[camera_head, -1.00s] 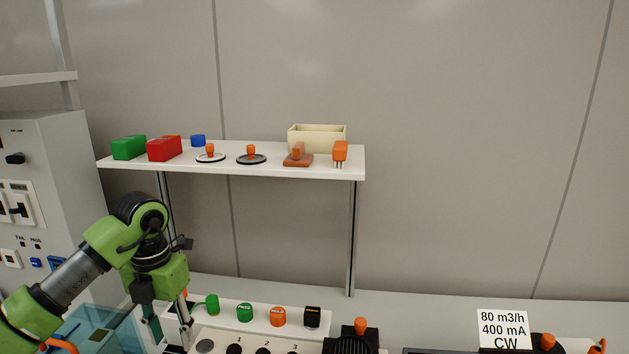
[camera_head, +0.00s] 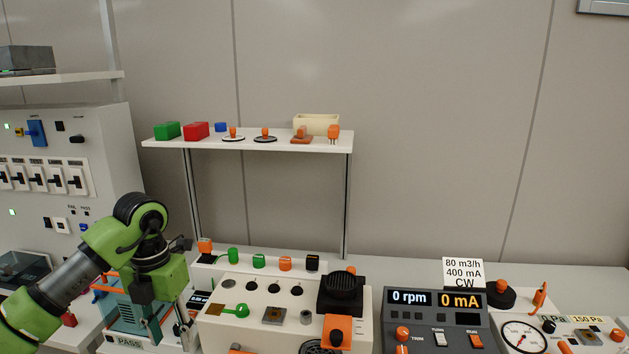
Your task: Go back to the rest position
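My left gripper (camera_head: 168,326) hangs from the green arm at the lower left, its fingers pointing down. The fingers look apart, with nothing seen between them. It is in front of a teal box (camera_head: 124,316) and to the left of a white panel box (camera_head: 222,330); I cannot tell whether it touches either. My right gripper is not in view.
A white shelf (camera_head: 160,145) holds green and red blocks, orange-knobbed discs and a cream bin (camera_head: 316,125). A switch cabinet (camera_head: 100,140) stands at left. A dark display unit (camera_head: 420,325) and a gauge panel (camera_head: 524,337) stand at right. The wall above is bare.

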